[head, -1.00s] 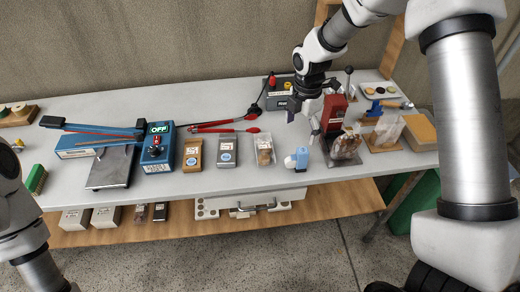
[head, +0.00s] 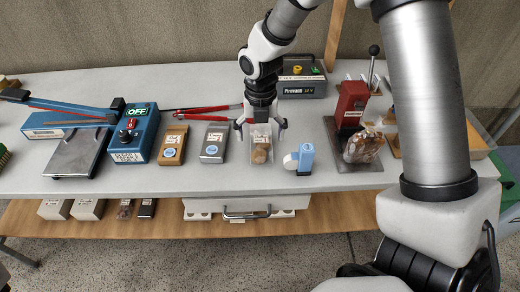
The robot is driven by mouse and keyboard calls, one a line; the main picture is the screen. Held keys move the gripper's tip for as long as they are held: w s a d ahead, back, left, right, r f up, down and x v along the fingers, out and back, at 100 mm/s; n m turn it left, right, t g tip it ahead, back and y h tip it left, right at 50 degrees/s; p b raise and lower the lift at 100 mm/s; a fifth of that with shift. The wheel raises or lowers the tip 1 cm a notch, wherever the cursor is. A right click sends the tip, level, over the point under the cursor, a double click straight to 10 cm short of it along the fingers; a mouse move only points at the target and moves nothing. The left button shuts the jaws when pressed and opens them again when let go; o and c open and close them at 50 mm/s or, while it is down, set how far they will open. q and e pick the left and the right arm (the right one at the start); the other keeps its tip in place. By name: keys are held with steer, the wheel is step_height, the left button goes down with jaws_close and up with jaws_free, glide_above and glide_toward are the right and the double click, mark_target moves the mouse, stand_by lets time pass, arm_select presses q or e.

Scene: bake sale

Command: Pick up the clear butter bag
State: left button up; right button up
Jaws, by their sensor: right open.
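A clear bag (head: 261,153) with brown contents lies on the grey table, to the right of a silver bag (head: 213,146). I take it to be the clear butter bag; its label is too small to read. My right gripper (head: 261,126) points down over the far end of this bag. Its fingers are spread to either side of the bag and hold nothing. The gripper hides the bag's far part. I cannot tell the exact height of the fingertips above the table. My left gripper is not in view.
A brown bag (head: 172,145) lies farther left, beside a blue sealer box (head: 133,137). A small blue and white item (head: 305,159) stands just right of the clear bag. A red press (head: 351,106) and a filled bag (head: 363,148) are farther right. Red-handled tongs (head: 205,116) lie behind.

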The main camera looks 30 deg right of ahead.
mark_target(261, 146)
step_height(261, 146, down, 4)
steer(key=shift+d+f, duration=0.1)
steer(key=shift+f, duration=0.05)
steer(key=c, duration=0.9)
